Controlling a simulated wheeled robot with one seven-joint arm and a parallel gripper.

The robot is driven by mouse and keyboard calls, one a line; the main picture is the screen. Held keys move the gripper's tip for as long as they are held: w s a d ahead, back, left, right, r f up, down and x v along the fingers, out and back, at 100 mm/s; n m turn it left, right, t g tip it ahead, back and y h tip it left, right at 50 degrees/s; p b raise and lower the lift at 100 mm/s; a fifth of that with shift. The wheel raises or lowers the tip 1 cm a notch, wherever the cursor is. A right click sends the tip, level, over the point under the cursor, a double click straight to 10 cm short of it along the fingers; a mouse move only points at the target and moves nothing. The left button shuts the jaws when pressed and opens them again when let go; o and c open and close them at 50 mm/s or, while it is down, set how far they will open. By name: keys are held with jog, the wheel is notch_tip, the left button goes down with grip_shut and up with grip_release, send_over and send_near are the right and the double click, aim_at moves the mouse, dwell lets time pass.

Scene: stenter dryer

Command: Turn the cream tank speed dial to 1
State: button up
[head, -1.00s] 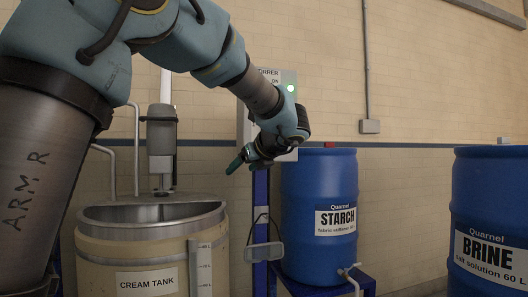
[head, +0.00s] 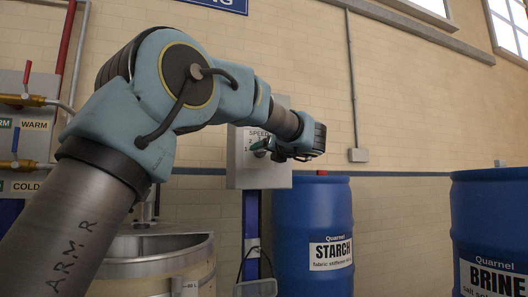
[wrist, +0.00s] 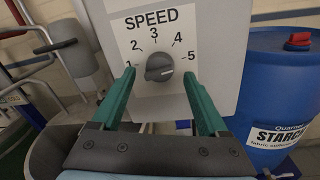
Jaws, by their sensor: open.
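The speed dial (wrist: 159,66) is a dark round knob on a white plate marked SPEED with numbers 1 to 5, on a grey box (head: 240,174). A pale mark shows on the knob's right side, toward the 5; its exact setting is hard to tell. My gripper (wrist: 158,79) is open, its green fingers spread on the left and right of the dial in the wrist view, without visible contact. In the head view my gripper (head: 263,148) is in front of the box and hides much of the plate. The cream tank (head: 150,267) stands below it.
The blue STARCH barrel (head: 312,215) stands right of the box, and the BRINE barrel (head: 490,215) is at the far right. WARM and COLD valves (head: 22,130) are on the left wall panel. A cable hangs below the box.

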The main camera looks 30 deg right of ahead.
jog(key=shift+w, duration=0.6)
grip_shut()
